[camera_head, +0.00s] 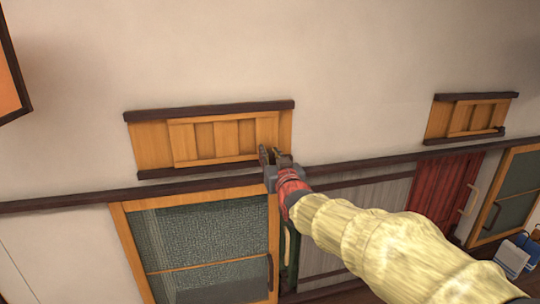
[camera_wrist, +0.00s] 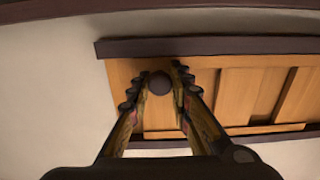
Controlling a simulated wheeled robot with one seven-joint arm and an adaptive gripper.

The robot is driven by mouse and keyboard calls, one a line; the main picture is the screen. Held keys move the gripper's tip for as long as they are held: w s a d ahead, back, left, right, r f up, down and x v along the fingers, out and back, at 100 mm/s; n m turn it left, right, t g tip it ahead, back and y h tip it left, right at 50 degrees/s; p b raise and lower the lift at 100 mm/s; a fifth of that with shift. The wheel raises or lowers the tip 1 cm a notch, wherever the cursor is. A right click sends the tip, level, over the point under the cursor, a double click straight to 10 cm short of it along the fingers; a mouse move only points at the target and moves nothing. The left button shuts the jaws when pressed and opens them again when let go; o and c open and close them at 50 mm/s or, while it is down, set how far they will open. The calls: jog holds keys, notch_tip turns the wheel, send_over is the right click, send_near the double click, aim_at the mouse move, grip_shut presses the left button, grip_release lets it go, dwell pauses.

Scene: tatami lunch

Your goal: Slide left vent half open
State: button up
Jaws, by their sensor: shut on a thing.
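The left vent (camera_head: 150,146) is a wooden slatted panel in a frame with dark rails, high on the wall in the head view. Its inner slatted panel (camera_head: 224,137) stands toward the right part of the frame. My gripper (camera_head: 270,155) is at the vent's lower right corner. In the wrist view the vent (camera_wrist: 236,95) runs off to the right, and a dark round knob (camera_wrist: 160,84) sits between my two fingertips. My gripper is shut on this knob. In the head view the gripper hides the knob.
A second, similar vent (camera_head: 470,118) is on the wall at right. A dark rail (camera_head: 60,203) runs below the vents. Under it are a glass-paned sliding door (camera_head: 200,240) and a red door (camera_head: 445,190). Plain wall above the vents is clear.

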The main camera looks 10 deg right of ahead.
aim_at(258, 151)
grip_shut()
jog(key=shift+a+f+b, duration=0.1)
jog(key=shift+a+b, duration=0.05)
jog(key=shift+b, duration=0.15)
jog(key=shift+a+b, duration=0.3)
jog(key=shift+b, duration=0.05)
jog(key=a+b, duration=0.1)
jog(key=a, duration=0.1)
jog(key=shift+a, duration=0.3)
jog(key=shift+d, duration=0.3)
jog(key=shift+o, duration=1.5)
grip_release()
jog(key=shift+o, duration=1.3)
jog(key=shift+a, duration=0.15)
jog(key=shift+o, duration=0.8)
